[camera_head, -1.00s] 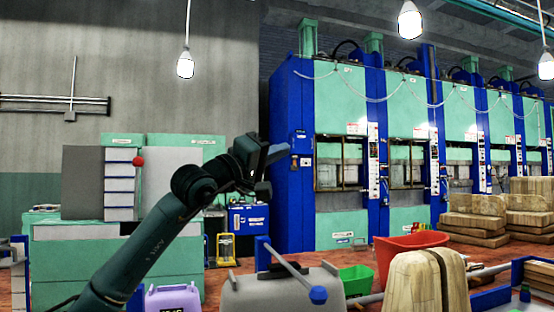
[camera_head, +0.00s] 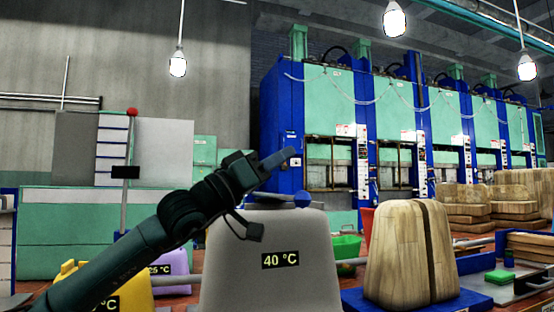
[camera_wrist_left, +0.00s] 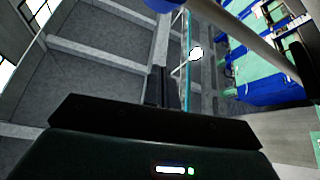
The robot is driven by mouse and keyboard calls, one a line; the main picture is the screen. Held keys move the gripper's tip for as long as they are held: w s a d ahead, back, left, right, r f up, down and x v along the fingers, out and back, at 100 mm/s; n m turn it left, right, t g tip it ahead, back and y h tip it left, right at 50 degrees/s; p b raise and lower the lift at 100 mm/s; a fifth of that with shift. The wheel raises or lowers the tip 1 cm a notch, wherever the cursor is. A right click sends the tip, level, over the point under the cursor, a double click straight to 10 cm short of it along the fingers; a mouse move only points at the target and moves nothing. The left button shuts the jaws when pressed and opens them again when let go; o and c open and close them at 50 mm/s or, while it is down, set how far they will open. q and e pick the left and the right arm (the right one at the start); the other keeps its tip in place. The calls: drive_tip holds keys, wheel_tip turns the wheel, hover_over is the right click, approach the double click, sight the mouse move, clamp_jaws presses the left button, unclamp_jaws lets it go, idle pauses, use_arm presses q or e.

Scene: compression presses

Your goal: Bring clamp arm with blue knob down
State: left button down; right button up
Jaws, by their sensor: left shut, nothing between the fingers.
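The clamp arm (camera_head: 268,197) is a grey bar with a blue knob (camera_head: 302,200) at its right end. In the head view the bar runs nearly level, just above the top edge of a grey block (camera_head: 226,262) marked 40 °C; part of it is hidden behind my arm. My left gripper (camera_head: 290,154) is shut and empty. It shows above and slightly left of the knob, apart from it in the picture. In the left wrist view, the bar (camera_wrist_left: 245,32) crosses the upper right, with a blue part at the top edge that looks like the knob.
A wooden block (camera_head: 392,255) on a blue base stands right of the grey block. A green bin (camera_head: 347,246) lies behind. Yellow (camera_head: 137,290) and purple (camera_head: 175,262) blocks stand left. Blue and green presses (camera_head: 330,100) line the back.

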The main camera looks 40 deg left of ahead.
use_arm(q)
wheel_tip(320, 180, down, 7)
drive_tip(key=m+h+b, duration=0.2)
drive_tip(key=b, duration=0.3)
drive_tip(key=shift+s+d+f+g, duration=0.15)
drive_tip(key=shift+d+f+g, duration=0.05)
drive_tip(key=shift+d+g, duration=0.15)
use_arm(e)
drive_tip(key=shift+w+a+f+m+t+y, duration=0.15)
drive_tip(key=shift+a+m+y, duration=0.1)
drive_tip(key=shift+m, duration=0.15)
drive_tip(key=shift+w+a+m+t+y, duration=0.15)
drive_tip(key=shift+m+y, duration=0.1)
drive_tip(key=shift+m, duration=0.15)
use_arm(q)
drive_tip(key=shift+m, duration=0.3)
use_arm(e)
drive_tip(key=shift+s, duration=0.1)
use_arm(q)
drive_tip(key=shift+f, duration=0.1)
use_arm(e)
drive_tip(key=shift+s+r, duration=0.1)
drive_tip(key=shift+r, duration=0.2)
